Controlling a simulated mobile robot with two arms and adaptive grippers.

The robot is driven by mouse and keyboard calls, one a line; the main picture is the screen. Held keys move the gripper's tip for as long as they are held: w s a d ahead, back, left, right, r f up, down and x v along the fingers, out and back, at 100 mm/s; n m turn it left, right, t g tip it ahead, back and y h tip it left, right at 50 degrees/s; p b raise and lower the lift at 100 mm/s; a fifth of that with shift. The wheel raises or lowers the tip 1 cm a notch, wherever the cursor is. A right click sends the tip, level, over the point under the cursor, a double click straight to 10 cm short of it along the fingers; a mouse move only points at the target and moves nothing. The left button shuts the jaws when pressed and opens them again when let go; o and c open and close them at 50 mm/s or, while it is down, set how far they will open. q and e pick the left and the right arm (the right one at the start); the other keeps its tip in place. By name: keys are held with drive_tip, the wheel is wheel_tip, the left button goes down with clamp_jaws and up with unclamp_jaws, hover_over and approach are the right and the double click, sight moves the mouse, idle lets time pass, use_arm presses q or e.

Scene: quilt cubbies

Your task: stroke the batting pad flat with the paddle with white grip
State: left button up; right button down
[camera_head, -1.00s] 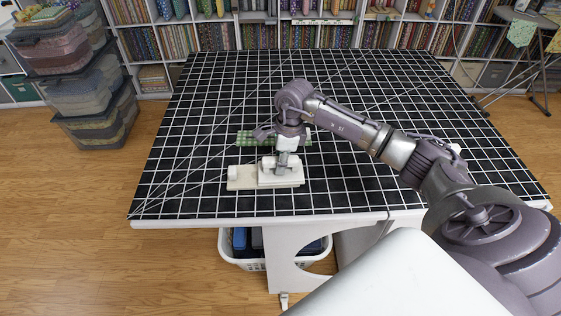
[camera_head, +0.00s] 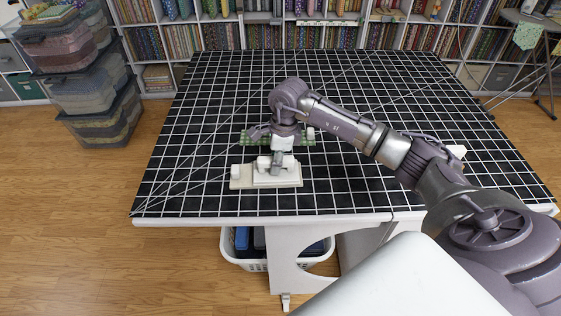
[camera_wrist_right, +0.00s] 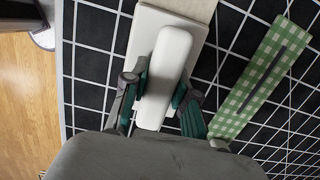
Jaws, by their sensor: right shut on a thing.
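The cream batting pad (camera_head: 241,184) lies near the front of the black gridded table, with a small raised white piece (camera_head: 235,171) at its left end. My right gripper (camera_head: 276,168) points down over the pad and is shut on the white grip of the paddle (camera_head: 290,180). In the right wrist view, the gripper's fingers (camera_wrist_right: 158,103) clasp both sides of the long white grip (camera_wrist_right: 168,62). The paddle's flat plate (camera_wrist_right: 146,28) shows under the grip, over the pad (camera_wrist_right: 192,7). Whether it presses on the pad is unclear. My left gripper is out of view.
A green checked strip (camera_head: 253,136) lies just behind the pad, partly hidden by my right arm; it also shows in the wrist view (camera_wrist_right: 258,85). A small white item (camera_head: 311,133) stands by its right end. The table (camera_head: 210,95) is clear at the back and left.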

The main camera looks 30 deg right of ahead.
sight(265, 158)
drive_tip(key=shift+a+f, duration=0.15)
drive_tip(key=shift+w+a+b, duration=0.3)
drive_tip(key=shift+w+a, duration=0.25)
drive_tip(key=shift+a, duration=0.25)
drive_tip(key=shift+w+a, duration=0.15)
drive_tip(key=shift+a, duration=0.05)
idle(0.5)
drive_tip(key=shift+w+r+p, duration=0.1)
drive_tip(key=shift+r+p, duration=0.2)
drive_tip(key=shift+r, duration=0.55)
drive_tip(key=shift+r+p, duration=1.45)
drive_tip(key=shift+r, duration=1.4)
